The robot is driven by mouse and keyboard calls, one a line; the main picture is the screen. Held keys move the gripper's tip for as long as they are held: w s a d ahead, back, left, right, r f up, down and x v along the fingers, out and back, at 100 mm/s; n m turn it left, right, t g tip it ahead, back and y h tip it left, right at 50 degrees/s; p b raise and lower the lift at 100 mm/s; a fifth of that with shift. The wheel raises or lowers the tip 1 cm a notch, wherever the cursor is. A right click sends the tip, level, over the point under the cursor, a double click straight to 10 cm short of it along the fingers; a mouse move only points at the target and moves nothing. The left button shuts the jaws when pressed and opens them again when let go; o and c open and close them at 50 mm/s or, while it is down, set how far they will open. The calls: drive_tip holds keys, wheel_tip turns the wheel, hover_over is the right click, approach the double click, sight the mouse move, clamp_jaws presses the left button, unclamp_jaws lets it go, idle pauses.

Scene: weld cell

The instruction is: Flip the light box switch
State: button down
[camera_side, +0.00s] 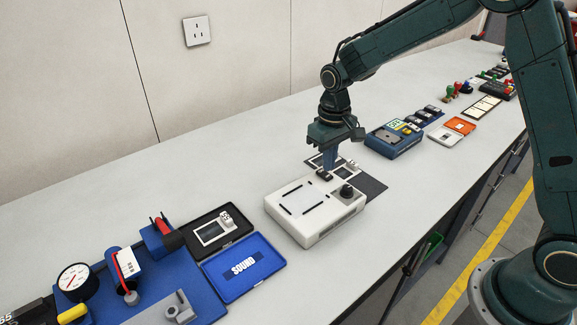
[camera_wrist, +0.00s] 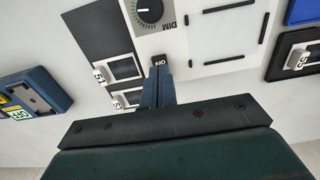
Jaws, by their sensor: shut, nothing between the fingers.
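The white light box (camera_side: 318,228) lies on the bench in the middle of the side view, with dark guide bars on its pale top. In the wrist view the light box (camera_wrist: 188,50) is at the top, with a black knob (camera_wrist: 150,12) marked DIM. A small black switch (camera_wrist: 158,60) marked OFF sits near the box's edge. My gripper (camera_side: 328,170) points down over the box's far edge, shut and empty. In the wrist view its fingertips (camera_wrist: 157,74) are right at the switch and partly cover it. I cannot tell whether they touch it.
A dark mat (camera_side: 373,185) with small framed slides (camera_wrist: 123,68) lies beside the box, close to my fingers. A blue case (camera_side: 392,142) stands to the right. A blue SOUND box (camera_side: 242,268) and a gauge (camera_side: 74,282) are at the left. Bare bench (camera_side: 150,190) lies behind.

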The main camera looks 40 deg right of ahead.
sight(330, 177)
drive_tip(key=shift+r, duration=2.35)
drive_tip(key=s+d+r+t, duration=0.2)
drive_tip(key=s+r+t, duration=0.1)
drive_tip(key=s+r, duration=0.95)
drive_tip(key=s+t, duration=0.2)
drive_tip(key=s, duration=1.2)
drive_tip(key=shift+s+d+r+t, duration=0.3)
drive_tip(key=shift+s, duration=0.1)
drive_tip(key=shift+w, duration=0.1)
